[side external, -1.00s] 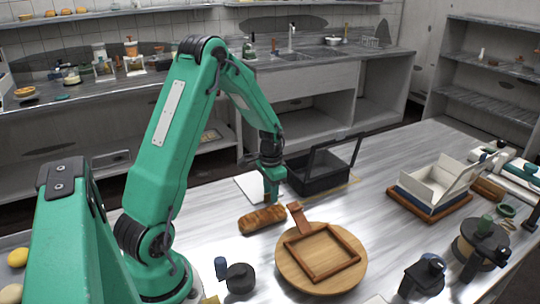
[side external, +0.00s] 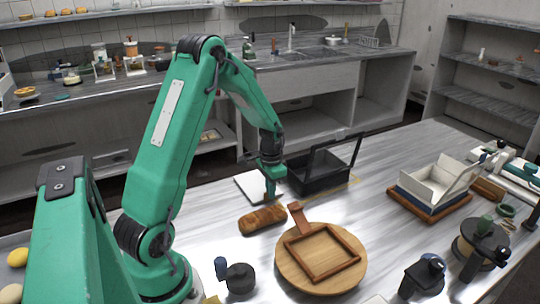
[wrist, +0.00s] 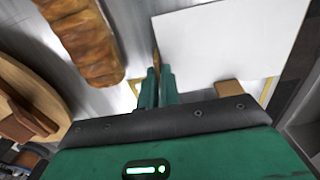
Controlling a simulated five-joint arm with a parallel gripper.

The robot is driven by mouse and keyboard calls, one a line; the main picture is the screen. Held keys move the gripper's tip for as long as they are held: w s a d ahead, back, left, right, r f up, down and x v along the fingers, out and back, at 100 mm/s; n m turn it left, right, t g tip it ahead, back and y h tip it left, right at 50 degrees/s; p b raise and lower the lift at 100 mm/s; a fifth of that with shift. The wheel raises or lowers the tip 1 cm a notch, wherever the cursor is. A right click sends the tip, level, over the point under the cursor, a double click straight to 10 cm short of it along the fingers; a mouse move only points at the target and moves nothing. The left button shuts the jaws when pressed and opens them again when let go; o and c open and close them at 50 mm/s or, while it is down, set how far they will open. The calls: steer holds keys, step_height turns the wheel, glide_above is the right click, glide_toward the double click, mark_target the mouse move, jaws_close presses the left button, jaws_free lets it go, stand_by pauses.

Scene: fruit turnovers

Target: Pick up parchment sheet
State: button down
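The parchment sheet (side external: 248,186) is a plain white sheet on the table at the middle of the side view, left of the black open box. It fills the upper right of the wrist view (wrist: 230,45). My gripper (side external: 270,197) points down at the sheet's near edge. In the wrist view its two green fingers (wrist: 157,75) are close together at the sheet's lower left corner, and look shut on that edge. The fingers partly hide the pinched part.
A brown loaf (side external: 263,219) lies just in front of my gripper. A round wooden board (side external: 290,275) with a square frame (side external: 345,262) is nearer. A black open box (side external: 318,178) stands close on the right. A white box (side external: 432,190) is farther right, with clear table between.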

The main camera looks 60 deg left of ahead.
steer(key=r, duration=0.4)
steer(key=shift+d, duration=0.25)
steer(key=d+r, duration=0.6)
steer(key=d, duration=0.5)
steer(key=shift+s+r, duration=0.15)
steer(key=shift+r, duration=0.1)
